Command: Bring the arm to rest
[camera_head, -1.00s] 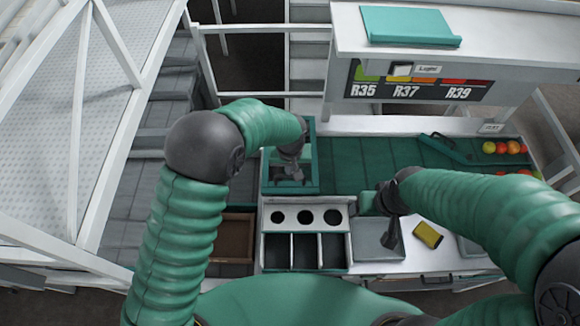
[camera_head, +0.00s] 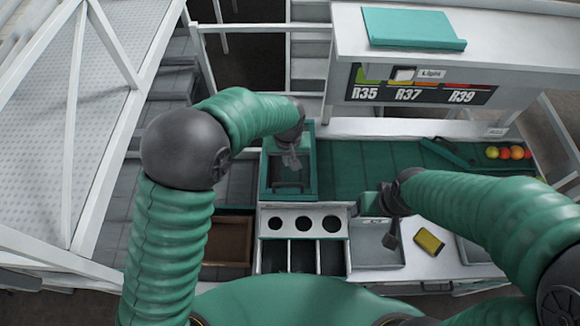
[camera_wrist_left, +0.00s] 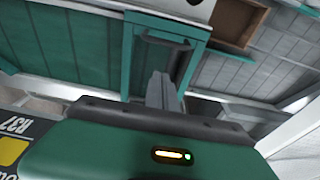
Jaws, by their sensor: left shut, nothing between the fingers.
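My left arm comes in from the left in the head view. My left gripper (camera_head: 291,161) points down above the green-rimmed box (camera_head: 266,178). It is shut and empty. In the left wrist view the closed fingers (camera_wrist_left: 160,90) show in front of the box's dark handle (camera_wrist_left: 166,42). My right arm comes in from the right. My right gripper (camera_head: 388,238) hangs over the pale tray (camera_head: 374,255), and I cannot tell whether it is open or shut.
A white rack with round holes and dark compartments (camera_head: 303,238) stands in front of the box. A brown bin (camera_head: 228,240) is to its left. A yellow object (camera_head: 429,241) lies right of the tray. Several tomatoes (camera_head: 504,153) lie on the green belt (camera_head: 370,166). A white overhead shelf is behind.

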